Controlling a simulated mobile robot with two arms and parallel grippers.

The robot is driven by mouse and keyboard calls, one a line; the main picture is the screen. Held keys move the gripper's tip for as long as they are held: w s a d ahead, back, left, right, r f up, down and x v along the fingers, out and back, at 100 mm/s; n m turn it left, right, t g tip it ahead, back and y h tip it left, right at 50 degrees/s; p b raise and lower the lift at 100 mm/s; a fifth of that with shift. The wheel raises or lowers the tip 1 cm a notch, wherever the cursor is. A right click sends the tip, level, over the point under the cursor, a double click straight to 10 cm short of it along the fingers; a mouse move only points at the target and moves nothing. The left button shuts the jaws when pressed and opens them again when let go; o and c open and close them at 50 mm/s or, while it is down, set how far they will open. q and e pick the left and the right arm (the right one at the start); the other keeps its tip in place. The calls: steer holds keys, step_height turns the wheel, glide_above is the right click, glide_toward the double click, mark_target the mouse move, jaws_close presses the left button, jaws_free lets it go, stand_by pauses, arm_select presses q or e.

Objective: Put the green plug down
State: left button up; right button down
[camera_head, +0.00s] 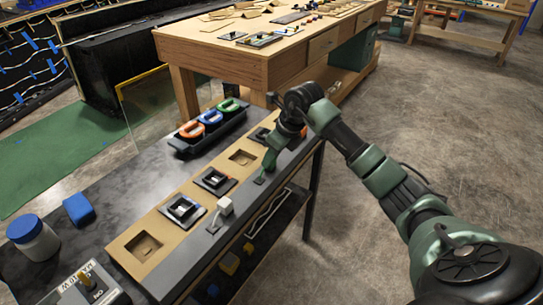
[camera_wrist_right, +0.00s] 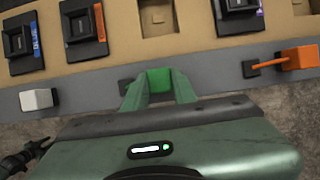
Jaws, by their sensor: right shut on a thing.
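My right gripper (camera_head: 262,178) is low over the grey front strip of the console (camera_head: 185,250), reaching in from the right. In the right wrist view my right gripper (camera_wrist_right: 159,92) is shut on the green plug (camera_wrist_right: 159,79), a small green block between the two fingers. The plug is over or on the grey strip; I cannot tell whether it touches. A small dark piece (camera_wrist_right: 126,84) lies just left of it. In the head view the plug is hard to tell from my green gripper. My left gripper is in neither view.
A white plug (camera_head: 225,205) is on the strip to the left. An orange plug (camera_wrist_right: 299,58) is to the right. Black socket modules (camera_head: 183,209) and empty recesses (camera_head: 143,246) line the tan panel. A black tray (camera_head: 210,143) holds coloured handles. A blue-lidded jar (camera_head: 34,240) stands left.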

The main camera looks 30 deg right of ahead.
steer(key=shift+f, duration=0.2)
steer(key=c, duration=1.1)
jaws_free()
steer(key=shift+c, duration=0.2)
steer(key=shift+r, duration=0.15)
steer(key=shift+r, duration=0.25)
steer(key=v, duration=1.1)
steer(key=shift+s+r+b, duration=0.2)
steer(key=shift+r+b, duration=0.15)
steer(key=shift+b, duration=0.1)
